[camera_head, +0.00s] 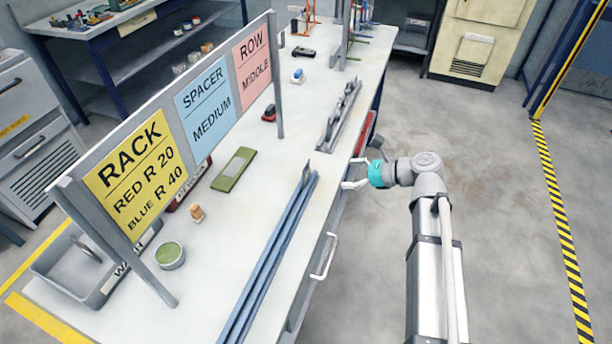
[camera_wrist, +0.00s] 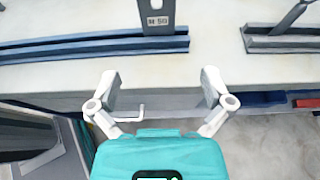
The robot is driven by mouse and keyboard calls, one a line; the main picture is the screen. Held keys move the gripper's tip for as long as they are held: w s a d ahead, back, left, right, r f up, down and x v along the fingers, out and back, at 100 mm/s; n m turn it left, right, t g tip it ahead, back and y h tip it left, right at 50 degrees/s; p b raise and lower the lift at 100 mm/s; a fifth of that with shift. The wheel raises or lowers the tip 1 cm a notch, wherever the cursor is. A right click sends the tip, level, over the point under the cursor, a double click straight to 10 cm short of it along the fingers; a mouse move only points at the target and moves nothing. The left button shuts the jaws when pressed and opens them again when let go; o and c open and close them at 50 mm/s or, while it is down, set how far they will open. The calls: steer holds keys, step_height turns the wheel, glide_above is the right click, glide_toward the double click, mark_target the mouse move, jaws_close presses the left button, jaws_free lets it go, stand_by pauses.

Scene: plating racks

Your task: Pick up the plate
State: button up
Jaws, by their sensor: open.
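In the head view a small grey plate (camera_head: 306,171) stands at the far end of the blue rails (camera_head: 275,250). My gripper (camera_head: 353,173) is open and empty, just off the bench's right edge. In the wrist view the fingers of my gripper (camera_wrist: 161,88) are spread wide, short of the bench edge and apart from the plate.
The white bench (camera_head: 225,255) carries a grey rack (camera_head: 340,115), a green pad (camera_head: 234,168), a round green tin (camera_head: 170,255) and a sign board (camera_head: 180,120). A drawer handle (camera_head: 328,256) sticks out of the bench's side. The floor at right is clear.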

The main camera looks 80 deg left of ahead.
mark_target(307, 175)
steer(key=b+x, duration=0.2)
steer(key=x, duration=0.5)
steer(key=shift+s+f, duration=0.1)
steer(key=shift+b, duration=0.3)
steer(key=shift+b+x, duration=1)
steer(key=shift+x, duration=1.6)
steer(key=shift+d, duration=0.1)
steer(key=c, duration=1.2)
